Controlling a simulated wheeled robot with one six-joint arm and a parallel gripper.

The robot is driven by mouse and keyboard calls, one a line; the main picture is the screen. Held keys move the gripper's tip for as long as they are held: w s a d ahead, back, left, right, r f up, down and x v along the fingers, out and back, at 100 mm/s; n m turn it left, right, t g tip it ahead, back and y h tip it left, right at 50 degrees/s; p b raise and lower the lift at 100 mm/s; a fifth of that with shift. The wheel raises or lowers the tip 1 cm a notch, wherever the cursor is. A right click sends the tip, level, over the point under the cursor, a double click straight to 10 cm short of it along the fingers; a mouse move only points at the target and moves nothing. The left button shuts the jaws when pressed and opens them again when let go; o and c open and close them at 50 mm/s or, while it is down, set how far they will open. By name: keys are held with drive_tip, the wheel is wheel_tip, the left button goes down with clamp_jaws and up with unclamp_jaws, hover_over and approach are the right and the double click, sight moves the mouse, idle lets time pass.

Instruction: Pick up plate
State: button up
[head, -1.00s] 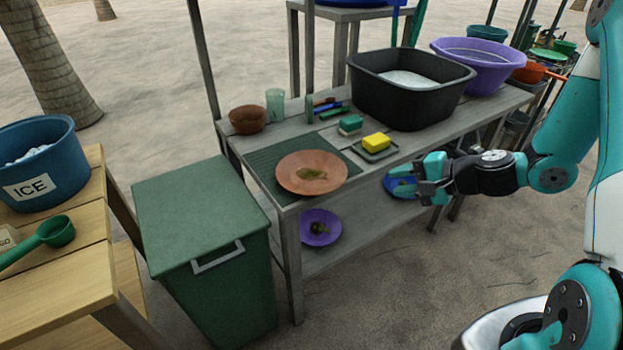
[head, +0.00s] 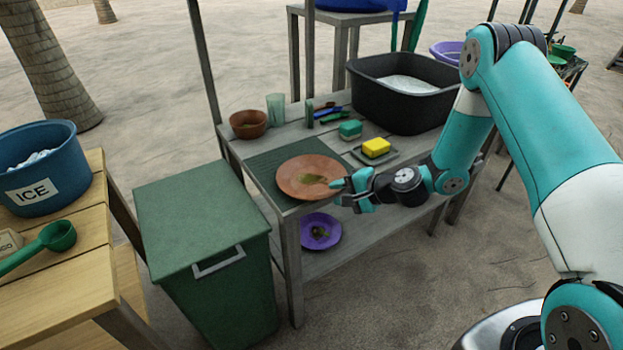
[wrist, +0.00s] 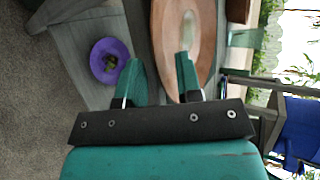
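A terracotta plate (head: 293,178) with a greenish food smear lies on the dark green ribbed mat (head: 262,166) at the left end of the grey table. My gripper (head: 342,193) is at the plate's near right rim, with its teal fingers apart. In the wrist view, the open fingers (wrist: 158,75) straddle the line of the rim of the terracotta plate (wrist: 169,45). I cannot tell whether they touch it. A purple plate (head: 311,240) with dark scraps sits on the lower shelf; it also shows in the wrist view (wrist: 98,64).
A yellow sponge on a dish (head: 376,147), a green-teal sponge (head: 350,130), a clay bowl (head: 248,124), a glass (head: 275,108) and a black basin (head: 405,110) stand on the table. A green bin (head: 205,225) is at its left end. An ice bucket (head: 40,170) is farther left.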

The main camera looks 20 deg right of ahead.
drive_tip(key=shift+w+a+f, duration=0.2)
drive_tip(key=shift+w+a, duration=0.05)
drive_tip(key=shift+w, duration=0.05)
drive_tip(key=shift+c, duration=0.4)
clamp_jaws()
